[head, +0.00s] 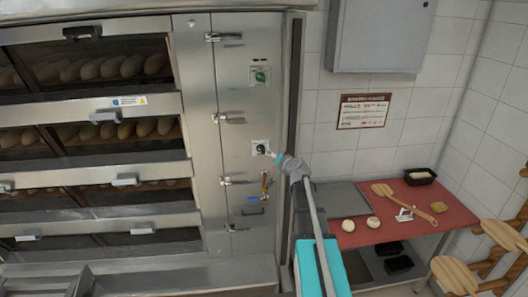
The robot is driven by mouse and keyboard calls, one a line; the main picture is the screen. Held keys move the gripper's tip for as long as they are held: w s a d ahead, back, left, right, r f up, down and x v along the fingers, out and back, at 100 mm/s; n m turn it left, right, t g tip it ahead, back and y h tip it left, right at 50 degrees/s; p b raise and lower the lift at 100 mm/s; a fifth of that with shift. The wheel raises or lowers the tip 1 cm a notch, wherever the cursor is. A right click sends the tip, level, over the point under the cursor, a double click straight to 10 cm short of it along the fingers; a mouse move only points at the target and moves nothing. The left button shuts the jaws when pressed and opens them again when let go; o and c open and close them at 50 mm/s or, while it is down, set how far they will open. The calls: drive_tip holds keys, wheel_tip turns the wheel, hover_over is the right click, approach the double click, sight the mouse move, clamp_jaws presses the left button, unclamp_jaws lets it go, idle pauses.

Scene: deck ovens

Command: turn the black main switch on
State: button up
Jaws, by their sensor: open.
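The black switch (260,147) is a small dark rotary knob on a pale plate, midway up the oven's steel side panel (262,110). Its exact turn position is too small to read. My gripper (273,154) is just right of and slightly below the switch, at the end of my arm. Its tip overlaps the plate's right edge in the picture; I cannot tell whether it touches. The jaws are open, and nothing shows between them.
A brass valve (266,185) with a blue lever is below. Door latches (228,118) stick out at left. A red-topped table (375,232) with dough and a wooden peel stands right.

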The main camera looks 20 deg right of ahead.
sight(262, 151)
drive_tip(key=b+x, duration=0.3)
drive_tip(key=x, duration=1)
drive_tip(key=shift+w, duration=0.2)
